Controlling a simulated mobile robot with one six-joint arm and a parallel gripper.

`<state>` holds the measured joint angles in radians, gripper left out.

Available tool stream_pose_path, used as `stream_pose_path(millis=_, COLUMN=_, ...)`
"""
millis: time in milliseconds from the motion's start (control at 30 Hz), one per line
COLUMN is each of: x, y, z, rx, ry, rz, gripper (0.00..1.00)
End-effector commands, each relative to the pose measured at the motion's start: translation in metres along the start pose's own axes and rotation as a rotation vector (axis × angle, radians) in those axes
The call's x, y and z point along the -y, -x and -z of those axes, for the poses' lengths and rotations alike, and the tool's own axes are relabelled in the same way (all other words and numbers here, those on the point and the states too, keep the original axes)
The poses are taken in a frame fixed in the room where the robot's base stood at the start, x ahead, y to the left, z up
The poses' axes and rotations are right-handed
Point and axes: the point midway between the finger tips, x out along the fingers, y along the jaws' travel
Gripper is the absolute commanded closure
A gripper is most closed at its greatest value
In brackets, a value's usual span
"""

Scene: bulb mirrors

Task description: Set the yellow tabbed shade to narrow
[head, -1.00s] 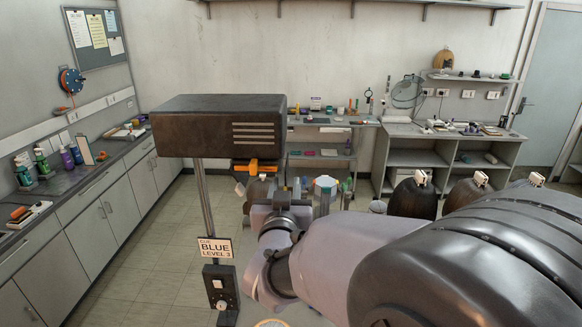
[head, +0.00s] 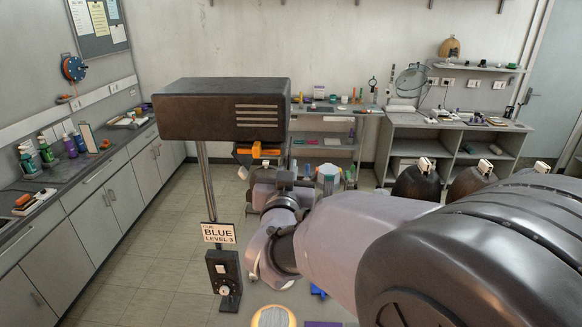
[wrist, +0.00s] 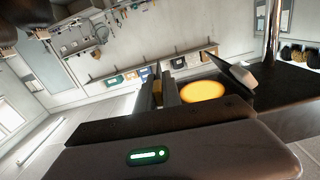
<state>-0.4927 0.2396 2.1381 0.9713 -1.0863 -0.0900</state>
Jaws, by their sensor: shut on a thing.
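A dark box-shaped lamp head (head: 222,109) stands on a metal post. An orange-yellow tab (head: 258,152) shows just under its lower right side; I take it for the yellow shade's tab. My gripper (head: 270,168) is right below and against it, shut on it. In the wrist view my gripper (wrist: 160,90) has its fingers close together, with a yellowish edge (wrist: 172,93) between or beside them. A glowing yellow disc (wrist: 202,91) shows in the dark underside (wrist: 245,105) nearby. The rest of the shade and its setting are hidden.
A sign (head: 219,234) reading "CUE BLUE LEVEL 3" and a black control box with a knob (head: 223,280) are on the post. A glowing disc (head: 273,317) is at the bottom edge. Counters (head: 100,200) line the left. Floor (head: 150,265) left of the post is clear.

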Motion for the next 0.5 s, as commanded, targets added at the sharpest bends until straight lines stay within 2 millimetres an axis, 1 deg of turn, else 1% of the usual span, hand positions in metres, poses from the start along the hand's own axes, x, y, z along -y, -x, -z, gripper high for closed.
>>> stream_pose_path(millis=33, x=0.001, y=0.000, z=-0.004, rx=-0.006, ry=-0.024, rz=0.001, gripper=1.00)
stream_pose_path(millis=100, x=0.003, y=0.000, z=-0.005, rx=-0.005, ry=-0.070, rz=0.000, gripper=1.00)
stream_pose_path(millis=500, x=0.014, y=0.000, z=-0.001, rx=-0.004, ry=-0.344, rz=0.001, gripper=1.00)
